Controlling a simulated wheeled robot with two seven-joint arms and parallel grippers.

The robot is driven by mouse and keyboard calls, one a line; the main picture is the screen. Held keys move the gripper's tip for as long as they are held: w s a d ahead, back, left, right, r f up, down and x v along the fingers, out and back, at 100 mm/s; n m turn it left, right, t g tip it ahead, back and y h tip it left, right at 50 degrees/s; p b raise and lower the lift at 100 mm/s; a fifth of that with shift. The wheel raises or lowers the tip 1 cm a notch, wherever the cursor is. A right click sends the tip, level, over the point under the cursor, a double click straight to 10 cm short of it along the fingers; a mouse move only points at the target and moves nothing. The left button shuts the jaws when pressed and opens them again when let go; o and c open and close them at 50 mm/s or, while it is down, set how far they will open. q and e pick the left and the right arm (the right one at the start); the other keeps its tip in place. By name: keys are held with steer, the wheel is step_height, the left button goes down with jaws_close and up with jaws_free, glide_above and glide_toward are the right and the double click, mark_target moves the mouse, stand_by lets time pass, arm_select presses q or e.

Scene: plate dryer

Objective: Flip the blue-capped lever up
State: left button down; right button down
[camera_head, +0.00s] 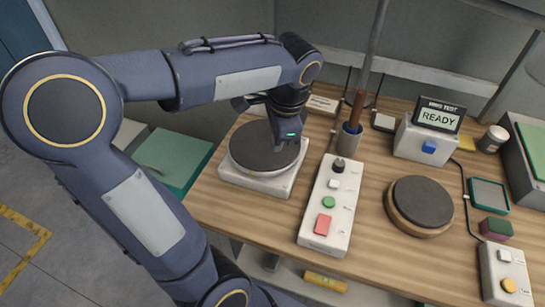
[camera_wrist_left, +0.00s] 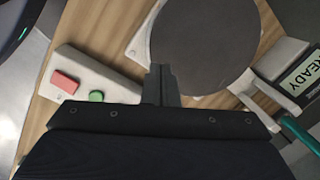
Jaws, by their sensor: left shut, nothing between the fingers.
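A white box (camera_head: 421,141) with a READY display (camera_head: 438,116) stands at the back right of the bench. A blue cap (camera_head: 429,147) shows on its front; whether it is up or down is too small to tell. My left gripper (camera_head: 279,146) is shut and empty over the dark round plate of a white unit at the left, well apart from the blue cap. In the left wrist view its fingers (camera_wrist_left: 161,85) are together, and the READY display (camera_wrist_left: 300,73) shows at the right edge. The blue cap cannot be made out there. My right gripper is not in view.
A white button panel (camera_head: 322,219) with red and green buttons lies mid-bench. A cup (camera_head: 348,139) with a brown handle stands behind it. A dark disc (camera_head: 422,201) on a wooden base lies in front of the box. A post (camera_head: 375,40) rises at the back.

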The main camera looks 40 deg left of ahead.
arm_select(q)
steer(key=shift+s+d+f+n+t+h, duration=0.15)
steer(key=shift+s+d+n+h, duration=0.2)
steer(key=shift+s, duration=0.3)
steer(key=shift+s+d+f+n+t+h, duration=0.1)
steer(key=shift+s+d+n+t+h, duration=0.25)
steer(key=shift+s, duration=0.3)
steer(key=shift+s+d+f+n+h, duration=0.2)
steer(key=shift+s+n, duration=0.2)
steer(key=shift+s, duration=0.25)
steer(key=s+d+f+n+t+h, duration=0.2)
steer(key=s+d+n+t+h, duration=0.1)
steer(key=s+d+n, duration=0.3)
steer(key=s+n+t, duration=0.1)
steer(key=s, duration=0.1)
steer(key=shift+s+d+f+n+h, duration=0.3)
steer(key=shift+s+f+h, duration=0.05)
steer(key=shift+f+h, duration=0.05)
